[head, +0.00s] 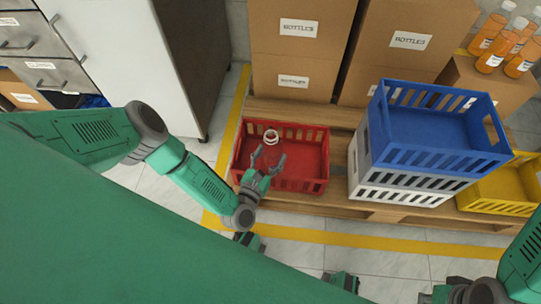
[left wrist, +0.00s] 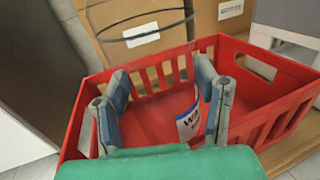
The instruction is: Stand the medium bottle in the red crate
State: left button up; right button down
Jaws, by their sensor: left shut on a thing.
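The medium bottle is clear and hard to see. In the head view its pale neck ring (head: 271,137) shows over the red crate (head: 326,165). In the left wrist view its white label with dark letters (left wrist: 189,122) shows between the fingers, and a thin dark ring shows above. My left gripper (head: 269,161) is shut around the bottle's body, over the crate's left half; it also shows in the left wrist view (left wrist: 160,80). The bottle looks roughly upright. Whether its base touches the crate floor is hidden. My right gripper is not in view; only part of that arm shows.
The red crate (left wrist: 275,125) stands on a wooden pallet (head: 340,205) and looks otherwise empty. A blue crate (head: 425,125) on a white crate (head: 365,170) stands to its right, with a yellow crate (head: 495,205) beyond. Cardboard boxes (head: 295,55) stand behind. A cabinet (head: 130,45) is at left.

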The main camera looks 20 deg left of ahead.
pick_arm(q)
jog(key=shift+f, duration=0.45)
jog(key=shift+f, duration=0.1)
jog(key=o, duration=1.1)
jog(key=shift+c, duration=0.2)
